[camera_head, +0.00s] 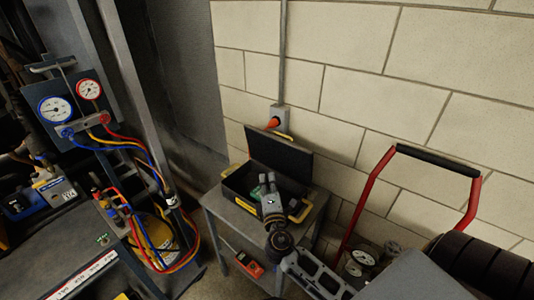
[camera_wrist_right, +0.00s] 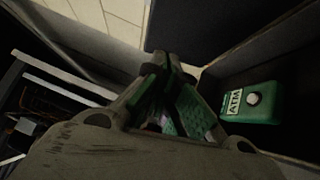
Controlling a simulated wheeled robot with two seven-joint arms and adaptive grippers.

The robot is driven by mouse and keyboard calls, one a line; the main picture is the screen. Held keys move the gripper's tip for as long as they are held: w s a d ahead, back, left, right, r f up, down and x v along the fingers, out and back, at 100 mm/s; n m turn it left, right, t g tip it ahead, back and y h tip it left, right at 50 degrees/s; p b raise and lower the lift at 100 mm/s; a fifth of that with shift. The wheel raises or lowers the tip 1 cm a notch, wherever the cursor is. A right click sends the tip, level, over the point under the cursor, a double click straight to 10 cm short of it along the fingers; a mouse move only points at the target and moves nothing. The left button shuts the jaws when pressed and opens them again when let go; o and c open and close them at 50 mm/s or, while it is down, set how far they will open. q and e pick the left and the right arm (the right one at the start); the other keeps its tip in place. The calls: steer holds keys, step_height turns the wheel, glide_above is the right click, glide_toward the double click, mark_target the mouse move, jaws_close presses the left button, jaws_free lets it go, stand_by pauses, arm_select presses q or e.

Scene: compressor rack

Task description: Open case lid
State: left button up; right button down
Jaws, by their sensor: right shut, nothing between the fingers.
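The black case (camera_head: 236,186) with yellow latches sits on a small grey cart against the block wall. Its lid (camera_head: 280,154) stands raised, roughly upright, at the back; the lid also shows as a dark panel in the right wrist view (camera_wrist_right: 195,25). Inside the case is a green device (camera_wrist_right: 250,103) with a white label and a round knob. My right gripper (camera_head: 267,181) is over the case's open interior, in front of the lid. It is shut and empty, and hides part of the interior. I cannot tell whether it touches the case. My left gripper is out of view.
A red-framed hand truck (camera_head: 368,196) stands right of the cart (camera_head: 213,206). An orange-red meter (camera_head: 249,263) lies on the cart's lower shelf. Gauges with coloured hoses (camera_head: 88,90) and a workbench (camera_head: 55,243) are at left. A wall outlet with an orange plug (camera_head: 272,123) is above the lid.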

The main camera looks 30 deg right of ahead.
steer(key=p, duration=0.3)
glide_toward(269, 143)
steer(key=shift+w+a, duration=0.95)
steer(key=shift+w, duration=0.55)
steer(key=shift+w+d+r+p, duration=0.15)
steer(key=shift+w+d+p, duration=0.15)
steer(key=shift+d, duration=0.55)
steer(key=shift+w+d+r+p, duration=0.2)
steer(key=shift+w+d, duration=0.1)
steer(key=shift+d, duration=0.6)
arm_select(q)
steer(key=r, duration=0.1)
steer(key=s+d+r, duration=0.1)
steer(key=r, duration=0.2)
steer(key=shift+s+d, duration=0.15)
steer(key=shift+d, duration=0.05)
arm_select(e)
steer(key=shift+f, duration=0.1)
steer(key=shift+d, duration=0.1)
